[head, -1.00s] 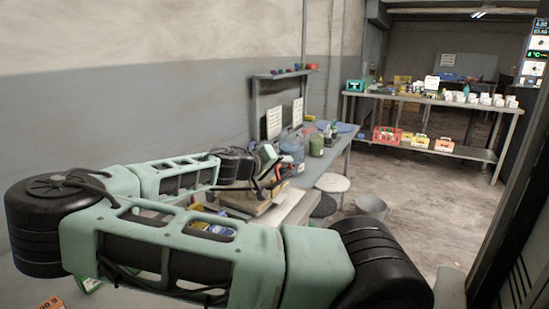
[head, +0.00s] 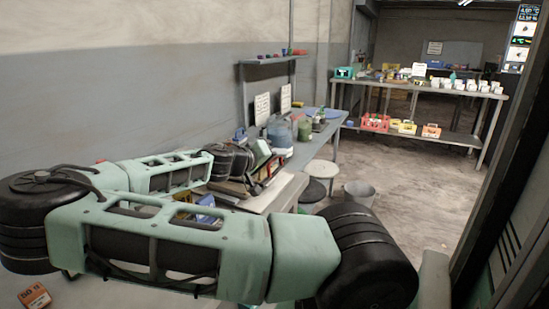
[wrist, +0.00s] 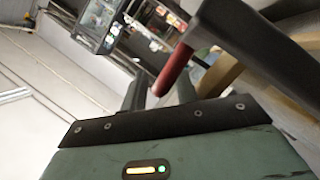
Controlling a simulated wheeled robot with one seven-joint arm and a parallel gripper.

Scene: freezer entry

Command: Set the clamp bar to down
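In the wrist view a dark bar (wrist: 255,50) crosses the upper right, tilted, with a red cylindrical grip (wrist: 175,72) at its left end; it looks like the clamp bar. My gripper (wrist: 160,92) has its two dark fingers apart, and the lower end of the red grip shows between or just beyond them. I cannot tell whether they touch it. In the head view my gripper (head: 270,167) is small at the end of my arm, over the near bench. The bar is not clear there.
The near bench (head: 288,190) carries a wooden-looking block and small items. Beyond it stand blue jugs (head: 280,132), round stools (head: 318,168) and a grey bucket (head: 360,192). A far shelf table (head: 430,87) holds white cups and coloured crates.

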